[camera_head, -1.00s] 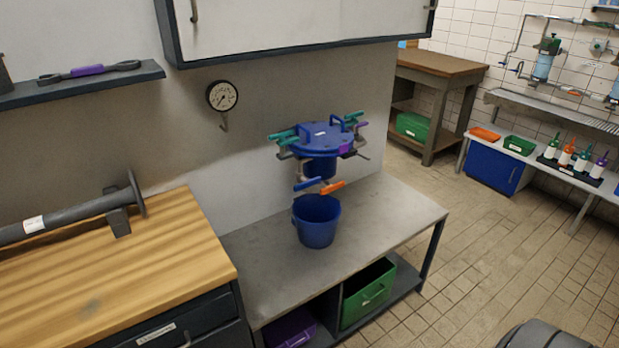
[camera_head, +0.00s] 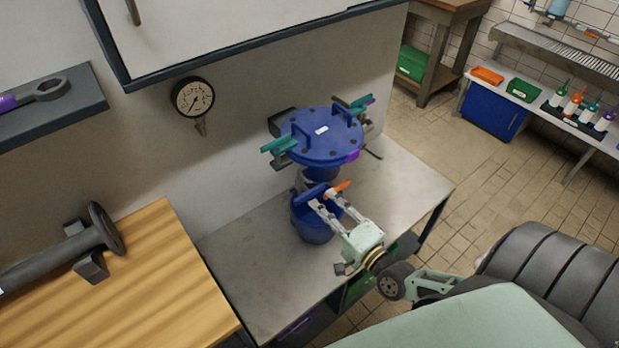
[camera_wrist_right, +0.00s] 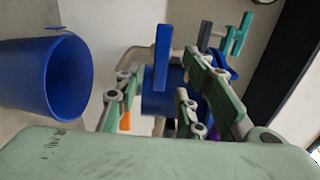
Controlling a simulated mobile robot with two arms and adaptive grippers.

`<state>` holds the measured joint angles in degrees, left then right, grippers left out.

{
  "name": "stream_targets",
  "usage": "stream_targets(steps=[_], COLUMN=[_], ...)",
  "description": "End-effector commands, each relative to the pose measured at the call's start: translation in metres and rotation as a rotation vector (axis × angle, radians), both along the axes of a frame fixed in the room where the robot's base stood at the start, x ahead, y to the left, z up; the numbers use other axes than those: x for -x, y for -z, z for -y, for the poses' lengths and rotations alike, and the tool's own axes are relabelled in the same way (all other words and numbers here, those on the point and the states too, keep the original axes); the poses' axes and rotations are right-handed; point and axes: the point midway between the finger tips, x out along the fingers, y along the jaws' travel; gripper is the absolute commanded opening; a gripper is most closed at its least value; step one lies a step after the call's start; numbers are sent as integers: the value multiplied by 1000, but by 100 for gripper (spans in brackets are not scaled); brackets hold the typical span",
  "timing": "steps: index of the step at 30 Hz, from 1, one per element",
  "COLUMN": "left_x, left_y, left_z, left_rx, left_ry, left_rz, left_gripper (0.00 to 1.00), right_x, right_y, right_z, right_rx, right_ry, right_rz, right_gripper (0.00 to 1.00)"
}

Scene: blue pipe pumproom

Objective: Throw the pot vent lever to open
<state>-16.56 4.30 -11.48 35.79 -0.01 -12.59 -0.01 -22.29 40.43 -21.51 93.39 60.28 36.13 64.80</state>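A blue pot (camera_head: 322,140) with a bolted, labelled lid is held at the wall over the bench. Beneath it are two small levers, a blue one (camera_wrist_right: 162,58) and an orange one (camera_head: 340,187); I cannot tell which is the vent lever. My right gripper (camera_head: 322,199) is at these levers, in front of the pot. In the right wrist view the gripper (camera_wrist_right: 166,72) is open, its fingers apart on either side of the blue lever. Contact cannot be told. The orange lever (camera_wrist_right: 125,121) is partly hidden by a finger. My left gripper is out of view.
A blue bucket (camera_head: 312,229) stands on the grey bench (camera_head: 250,262) below the levers, close to my right gripper. Teal clamp handles (camera_head: 279,146) stick out from the lid. A pressure gauge (camera_head: 193,97) hangs on the wall. A wooden worktop (camera_head: 150,290) is at left.

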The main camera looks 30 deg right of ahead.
Motion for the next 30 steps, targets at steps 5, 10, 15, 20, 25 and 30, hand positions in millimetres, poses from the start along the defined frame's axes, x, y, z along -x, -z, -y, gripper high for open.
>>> stream_targets(steps=[5,10,15,20,25,30], left_x=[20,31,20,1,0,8], left_y=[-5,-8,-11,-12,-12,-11], left_z=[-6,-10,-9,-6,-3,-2], left_rx=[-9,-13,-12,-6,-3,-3], left_ry=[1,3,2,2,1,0], left_rz=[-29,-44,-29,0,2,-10], left_gripper=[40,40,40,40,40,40], right_x=[-28,-53,-68,-72,-71,-71], right_y=[-2,-1,1,2,2,2], right_z=[-2,-4,-6,-6,-6,-6], right_rx=[3,6,6,6,7,7], right_ry=[1,0,-1,-1,-1,-1], right_rz=[3,2,-1,-2,-1,-1], right_gripper=[36,36,36,36,36,21])
